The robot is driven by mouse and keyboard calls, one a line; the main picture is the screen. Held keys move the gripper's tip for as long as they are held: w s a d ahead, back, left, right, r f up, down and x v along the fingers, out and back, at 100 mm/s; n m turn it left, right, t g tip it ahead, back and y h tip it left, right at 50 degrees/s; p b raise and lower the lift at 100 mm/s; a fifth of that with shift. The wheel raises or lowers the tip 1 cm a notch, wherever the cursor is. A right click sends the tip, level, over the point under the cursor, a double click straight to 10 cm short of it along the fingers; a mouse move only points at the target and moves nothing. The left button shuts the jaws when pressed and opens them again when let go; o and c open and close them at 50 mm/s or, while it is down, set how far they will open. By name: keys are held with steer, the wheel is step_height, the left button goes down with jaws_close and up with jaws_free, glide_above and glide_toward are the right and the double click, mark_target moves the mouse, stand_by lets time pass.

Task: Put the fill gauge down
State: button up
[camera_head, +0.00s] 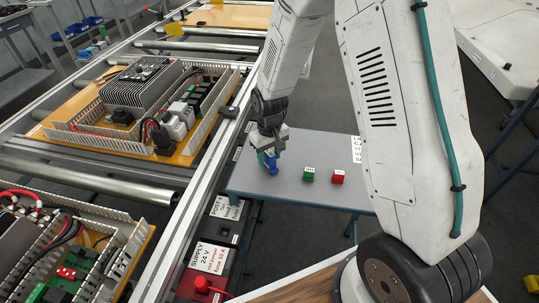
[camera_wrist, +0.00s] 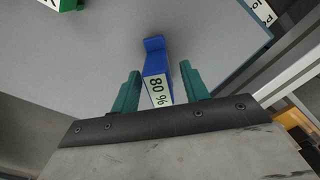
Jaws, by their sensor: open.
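The blue fill gauge (camera_wrist: 157,70), with a white label reading 80 %, stands on the grey side table (camera_wrist: 105,65). My gripper (camera_wrist: 160,88) is open, with one green finger on each side of the gauge and a visible gap beside it. In the head view my gripper (camera_head: 268,157) is low over the left part of the table, and the blue gauge (camera_head: 272,168) shows just below it, partly hidden by the fingers.
A green block (camera_head: 309,175) and a red block (camera_head: 338,177) stand to the right on the same table. The conveyor (camera_head: 205,170) with wiring panels runs along the left. A black and red supply box (camera_head: 208,260) sits below the table's left edge.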

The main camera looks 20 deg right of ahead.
mark_target(269, 153)
step_height(269, 153, up, 12)
steer(key=s+d+r+m, duration=0.1)
steer(key=s+d+r, duration=0.1)
steer(key=s+r, duration=1.4)
steer(key=s, duration=0.5)
steer(key=s+d+r+m+t, duration=0.1)
steer(key=s+r, duration=0.1)
steer(key=s, duration=0.6)
steer(key=shift+r, duration=0.3)
